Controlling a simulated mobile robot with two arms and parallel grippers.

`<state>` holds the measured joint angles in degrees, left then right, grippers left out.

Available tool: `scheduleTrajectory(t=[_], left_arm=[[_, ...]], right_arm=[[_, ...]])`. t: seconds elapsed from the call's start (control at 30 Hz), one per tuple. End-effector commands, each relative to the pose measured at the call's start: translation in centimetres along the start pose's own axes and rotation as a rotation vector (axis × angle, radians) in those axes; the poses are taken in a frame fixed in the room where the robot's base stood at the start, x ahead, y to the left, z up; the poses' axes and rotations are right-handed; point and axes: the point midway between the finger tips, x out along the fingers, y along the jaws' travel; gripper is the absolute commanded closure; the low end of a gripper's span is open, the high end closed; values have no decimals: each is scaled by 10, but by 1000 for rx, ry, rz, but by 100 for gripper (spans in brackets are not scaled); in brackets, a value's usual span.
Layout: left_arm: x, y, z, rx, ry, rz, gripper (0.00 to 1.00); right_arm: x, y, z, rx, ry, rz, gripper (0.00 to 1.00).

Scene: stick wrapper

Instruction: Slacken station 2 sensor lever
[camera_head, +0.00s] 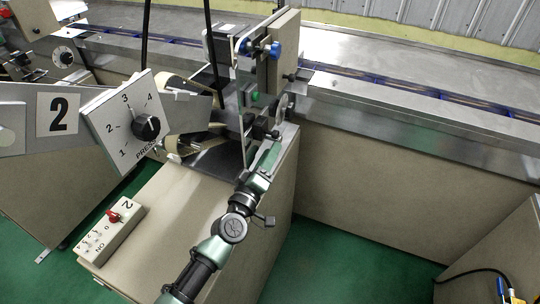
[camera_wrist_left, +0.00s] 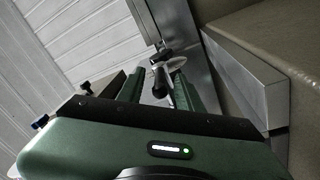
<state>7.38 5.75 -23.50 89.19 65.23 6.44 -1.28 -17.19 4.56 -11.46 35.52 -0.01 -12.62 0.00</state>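The station 2 machine has a sign with a black 2 (camera_head: 58,114) at the left of the head view. My left gripper (camera_head: 270,152) reaches up to the upright metal plate (camera_head: 246,115) on the machine's right side. In the left wrist view a small lever with a black knob (camera_wrist_left: 160,84) sits between the two green fingertips (camera_wrist_left: 157,88). The fingers stand apart, with gaps showing beside the knob; I cannot tell whether either touches it. In the head view the gripper's tip largely hides the lever. My right gripper is not in view.
A pressure dial panel (camera_head: 131,118) with a black knob stands beside the sign. A switch box (camera_head: 110,230) with a red knob is on the cabinet top. Blue knobs (camera_head: 272,50) are above the gripper. The conveyor (camera_head: 420,115) runs behind. Green floor (camera_head: 340,255) is free at right.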

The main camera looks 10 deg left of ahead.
Motion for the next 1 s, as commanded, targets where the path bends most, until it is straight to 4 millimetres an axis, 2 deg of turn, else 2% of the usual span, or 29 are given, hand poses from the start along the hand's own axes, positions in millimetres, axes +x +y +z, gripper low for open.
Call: scheduleTrajectory(t=[0.33, 0.7, 0.83, 1.0], left_arm=[[-5, 0, 1, 0, -2, -1, 65], [-63, -2, 1, 0, -3, -2, 65], [-75, -1, 1, 1, -2, -1, 65], [-79, 0, 0, 0, -1, 0, 65]], right_arm=[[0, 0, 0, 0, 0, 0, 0], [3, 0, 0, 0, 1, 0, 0], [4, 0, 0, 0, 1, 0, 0], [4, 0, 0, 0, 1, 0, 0]])
